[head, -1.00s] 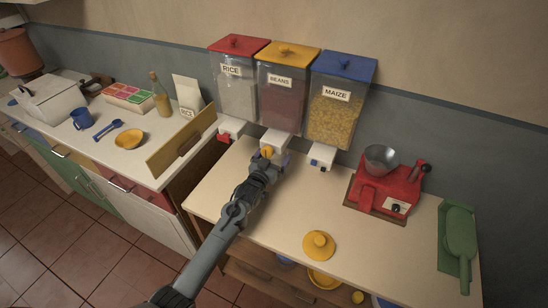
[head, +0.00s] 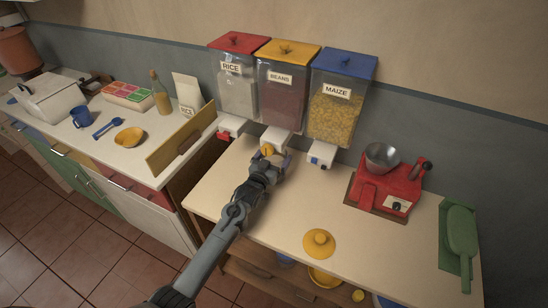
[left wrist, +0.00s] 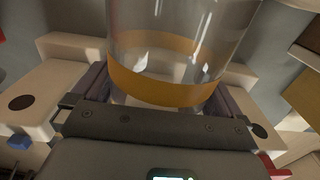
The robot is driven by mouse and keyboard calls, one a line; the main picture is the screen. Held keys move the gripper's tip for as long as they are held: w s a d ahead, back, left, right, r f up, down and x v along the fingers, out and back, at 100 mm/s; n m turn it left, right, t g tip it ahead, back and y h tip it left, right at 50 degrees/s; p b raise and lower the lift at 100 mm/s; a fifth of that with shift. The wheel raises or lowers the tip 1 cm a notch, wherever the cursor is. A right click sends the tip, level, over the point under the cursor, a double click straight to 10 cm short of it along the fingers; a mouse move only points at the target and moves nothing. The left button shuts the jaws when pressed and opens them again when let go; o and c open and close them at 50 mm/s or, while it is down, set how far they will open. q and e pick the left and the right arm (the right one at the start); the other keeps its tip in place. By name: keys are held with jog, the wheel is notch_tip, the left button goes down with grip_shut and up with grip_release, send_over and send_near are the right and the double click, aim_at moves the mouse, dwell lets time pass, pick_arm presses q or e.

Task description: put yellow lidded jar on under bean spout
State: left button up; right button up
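The yellow-banded clear jar (left wrist: 165,88) stands between my left gripper's two fingers in the left wrist view. The fingers lie close against both its sides, and the gripper (left wrist: 165,100) looks shut on it. In the head view my left gripper (head: 268,161) is at the bean spout (head: 274,138), below the beans dispenser (head: 283,92). A yellow patch (head: 267,150) shows there; I cannot tell whether it is the spout's knob or the jar. The gripper hides most of that spot. A yellow lid (head: 319,242) lies apart on the counter. My right gripper is not in view.
The rice dispenser (head: 239,90) and maize dispenser (head: 338,110) flank the beans, with spouts close on both sides. A red grinder (head: 384,190) and green scoop tray (head: 461,240) stand to the right. A wooden board (head: 180,141) stands at the left edge. The mid counter is clear.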

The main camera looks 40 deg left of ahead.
pick_arm(q)
jog(key=shift+f, duration=0.15)
jog(key=shift+r+p, duration=0.35)
jog(key=shift+r, duration=0.25)
jog(key=s+d+f+g, duration=0.1)
jog(key=s+d, duration=0.1)
jog(key=s, duration=0.3)
jog(key=s+d+f+m+g+h, duration=0.1)
jog(key=s+d, duration=0.2)
jog(key=s, duration=0.3)
jog(key=s+d+f+g+p, duration=0.1)
jog(key=s+d, duration=0.2)
jog(key=s, duration=0.2)
jog(key=shift+s+d+f+g+h, duration=0.2)
jog(key=shift+g+h, duration=0.1)
jog(key=shift+h, duration=0.1)
jog(key=s+d+f+m+g+h, duration=0.1)
jog(key=s+d+g, duration=0.4)
jog(key=s, duration=0.7)
jog(key=s+d+f+m+g+h, duration=0.1)
jog(key=s+d+g, duration=0.4)
jog(key=s, duration=0.7)
jog(key=shift+d+m, duration=0.8)
jog(key=shift+d, duration=0.35)
jog(key=shift+s+r, duration=0.1)
